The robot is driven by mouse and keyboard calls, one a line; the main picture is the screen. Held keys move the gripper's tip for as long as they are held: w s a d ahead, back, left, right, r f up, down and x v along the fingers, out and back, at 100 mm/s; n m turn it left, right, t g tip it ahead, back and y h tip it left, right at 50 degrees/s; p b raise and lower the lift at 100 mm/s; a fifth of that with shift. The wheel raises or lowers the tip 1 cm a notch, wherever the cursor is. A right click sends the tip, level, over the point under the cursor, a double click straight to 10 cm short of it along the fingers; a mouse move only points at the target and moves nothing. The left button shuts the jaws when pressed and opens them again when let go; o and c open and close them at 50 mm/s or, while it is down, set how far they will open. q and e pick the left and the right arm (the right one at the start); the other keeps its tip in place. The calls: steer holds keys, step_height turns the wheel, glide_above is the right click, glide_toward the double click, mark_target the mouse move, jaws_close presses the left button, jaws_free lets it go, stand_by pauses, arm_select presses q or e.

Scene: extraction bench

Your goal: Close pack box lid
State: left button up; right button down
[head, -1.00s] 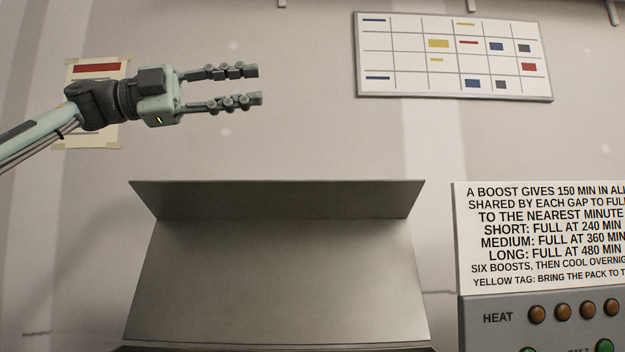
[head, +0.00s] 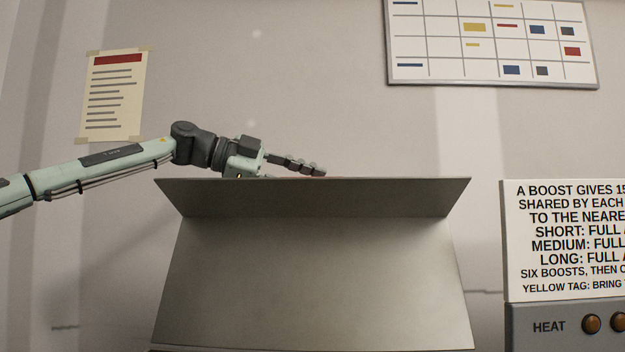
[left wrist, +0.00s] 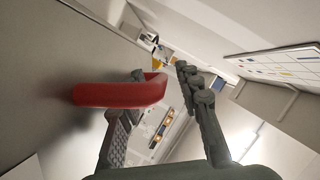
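The pack box lid (head: 315,280) is a grey metal panel standing raised, with a bent flange (head: 315,197) along its top. In the left wrist view a red handle (left wrist: 120,93) sticks out from the lid's grey face (left wrist: 50,60). My left gripper (head: 300,168) is behind the lid's top edge, its lower finger mostly hidden by the flange. In the left wrist view the gripper (left wrist: 160,72) is open, its fingers spread, with the end of the red handle reaching between them. I cannot tell whether a finger touches the handle. My right gripper is not in view.
A sign (head: 565,240) and a grey heat panel (head: 550,325) with round knobs stand right of the lid. A chart board (head: 490,72) and a paper notice (head: 113,95) are on the wall behind.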

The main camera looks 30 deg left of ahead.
arm_select(q)
steer(key=shift+w+d, duration=0.2)
jaws_close()
stand_by(0.4)
